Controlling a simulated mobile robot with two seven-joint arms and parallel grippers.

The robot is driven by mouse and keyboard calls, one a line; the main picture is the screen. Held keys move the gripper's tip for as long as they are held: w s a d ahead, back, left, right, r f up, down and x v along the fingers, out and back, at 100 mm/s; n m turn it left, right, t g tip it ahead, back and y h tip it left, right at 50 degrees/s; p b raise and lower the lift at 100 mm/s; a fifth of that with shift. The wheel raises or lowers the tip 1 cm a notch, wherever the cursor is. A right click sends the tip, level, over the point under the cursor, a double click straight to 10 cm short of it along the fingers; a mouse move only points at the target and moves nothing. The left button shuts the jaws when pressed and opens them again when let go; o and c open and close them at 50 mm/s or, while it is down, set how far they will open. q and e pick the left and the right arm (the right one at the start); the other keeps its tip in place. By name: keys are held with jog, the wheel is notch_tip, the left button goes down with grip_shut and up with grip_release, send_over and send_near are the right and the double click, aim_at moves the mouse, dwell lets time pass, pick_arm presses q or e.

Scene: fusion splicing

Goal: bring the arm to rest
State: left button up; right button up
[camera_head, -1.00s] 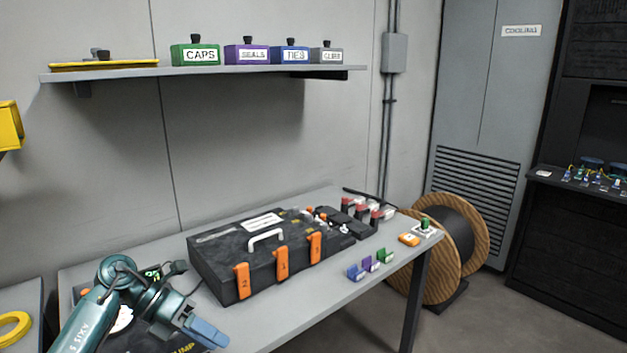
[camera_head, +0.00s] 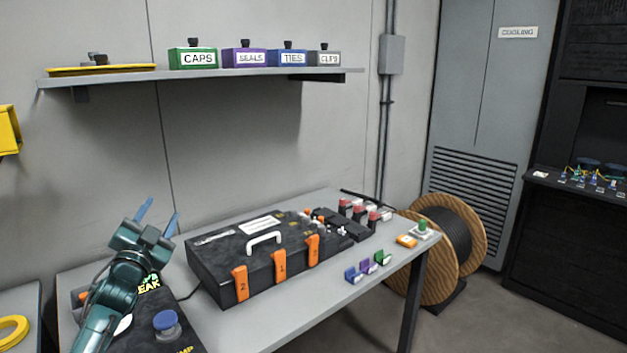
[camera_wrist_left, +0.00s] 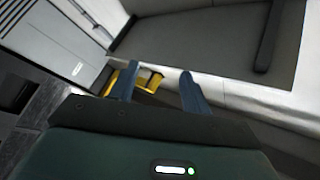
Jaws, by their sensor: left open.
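My left gripper (camera_head: 158,215) is raised over the left end of the grey table (camera_head: 252,325) in the head view, its two blue fingers apart and pointing up. Nothing is between them. In the left wrist view the fingers (camera_wrist_left: 160,88) also show apart, with a yellow thing (camera_wrist_left: 146,80) some way beyond them. A black device with a blue knob (camera_head: 167,322) lies on the table below my left arm and is partly hidden by it. My right gripper does not show.
A black case (camera_head: 215,268) with orange numbered latches stands mid-table. Small coloured clips (camera_head: 367,269) lie at its right. A shelf (camera_head: 215,74) with labelled boxes hangs above. A cable reel (camera_head: 462,240) stands on the floor at the right.

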pick_arm(q)
notch_tip(320, 180, down, 7)
jog(key=w+a+n+g+y, duration=0.1)
jog(key=a+n+g+y, duration=0.2)
jog(key=n+g, duration=0.25)
jog(key=s+d+f+h, duration=0.1)
jog(key=s+d+f, duration=0.2)
jog(key=f, duration=0.2)
jog(key=s+d+f+g+h, duration=0.1)
jog(key=s+d+f, duration=0.2)
jog(key=s+f, duration=0.1)
jog(key=s+d+f, duration=0.3)
jog(key=s+f, duration=0.1)
jog(key=f, duration=0.3)
jog(key=shift+g+h, duration=0.25)
jog(key=shift+h, duration=0.15)
jog(key=s+d+f+g+h, duration=0.1)
jog(key=s+d+f, duration=0.2)
jog(key=s, duration=0.6)
jog(key=s+d+f+g+h, duration=0.1)
jog(key=s+d+f, duration=0.3)
jog(key=s, duration=0.6)
jog(key=s+d+f+g, duration=0.2)
jog(key=s+d, duration=0.3)
jog(key=s, duration=0.4)
jog(key=shift+s+d+f+h, duration=0.3)
jog(key=shift+s+f+h, duration=0.1)
jog(key=shift+f, duration=0.5)
jog(key=shift+n, duration=0.25)
